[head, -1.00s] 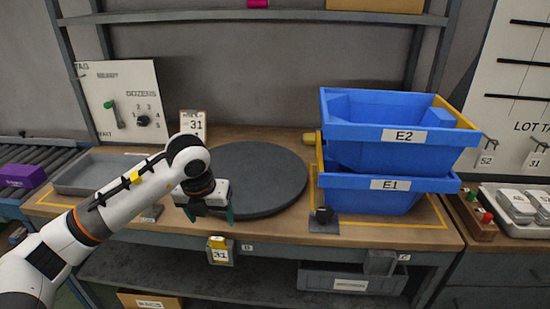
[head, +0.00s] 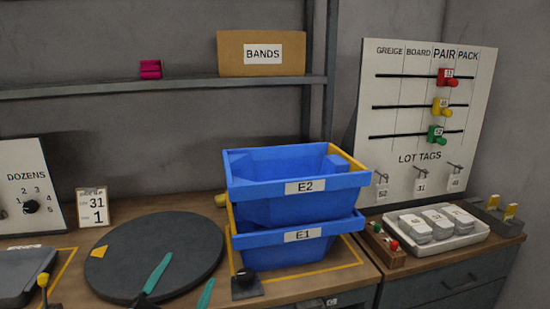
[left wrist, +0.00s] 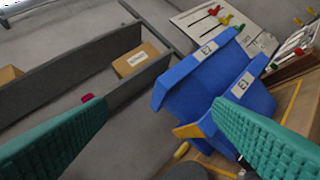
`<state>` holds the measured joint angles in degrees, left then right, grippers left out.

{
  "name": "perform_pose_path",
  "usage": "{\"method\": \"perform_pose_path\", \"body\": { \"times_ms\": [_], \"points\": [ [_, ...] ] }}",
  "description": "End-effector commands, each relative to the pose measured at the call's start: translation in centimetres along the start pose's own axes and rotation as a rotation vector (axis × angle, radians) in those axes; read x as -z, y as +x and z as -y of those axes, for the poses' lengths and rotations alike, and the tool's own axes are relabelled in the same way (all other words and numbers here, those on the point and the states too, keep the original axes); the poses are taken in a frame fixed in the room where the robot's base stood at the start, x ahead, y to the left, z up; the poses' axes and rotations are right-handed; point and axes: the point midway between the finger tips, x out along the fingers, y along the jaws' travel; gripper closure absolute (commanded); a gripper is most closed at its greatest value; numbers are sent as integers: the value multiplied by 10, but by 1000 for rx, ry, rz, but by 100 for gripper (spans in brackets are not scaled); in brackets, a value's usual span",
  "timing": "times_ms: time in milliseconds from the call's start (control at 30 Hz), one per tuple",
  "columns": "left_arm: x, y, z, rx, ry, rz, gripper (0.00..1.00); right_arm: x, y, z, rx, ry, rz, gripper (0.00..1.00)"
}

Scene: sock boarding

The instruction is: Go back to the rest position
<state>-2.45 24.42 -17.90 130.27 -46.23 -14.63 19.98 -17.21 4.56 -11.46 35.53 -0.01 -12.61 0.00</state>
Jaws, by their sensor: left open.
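My left gripper (head: 190,268) shows at the bottom edge of the head view. Its two teal fingers stand apart with nothing between them, in front of the dark round turntable (head: 130,232). In the left wrist view the open left gripper (left wrist: 160,105) has a finger on each side, and the blue bins and shelf lie beyond. The rest of the left arm is out of the head view. My right gripper is in neither view.
Blue bins E2 (head: 255,193) and E1 (head: 275,252) stand stacked right of the turntable. A small black-knobbed stand (head: 246,287) is in front. A white tray (head: 425,243) and tag board (head: 440,115) are at right.

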Motion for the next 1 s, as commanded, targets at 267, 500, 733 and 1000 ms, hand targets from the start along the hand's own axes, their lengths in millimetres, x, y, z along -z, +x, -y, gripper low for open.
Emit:
{"method": "perform_pose_path", "body": {
  "times_ms": [267, 500, 733, 1000],
  "points": [
    [128, -138, 56, 61, -379, -918, 25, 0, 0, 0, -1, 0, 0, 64],
    [135, -240, 106, 264, -528, -1337, 25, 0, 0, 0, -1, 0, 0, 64],
    [112, -311, 136, 464, -624, -1589, 25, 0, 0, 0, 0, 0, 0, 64],
    [152, -329, 181, 516, -631, -1649, 25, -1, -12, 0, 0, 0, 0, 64]
  ]
}}
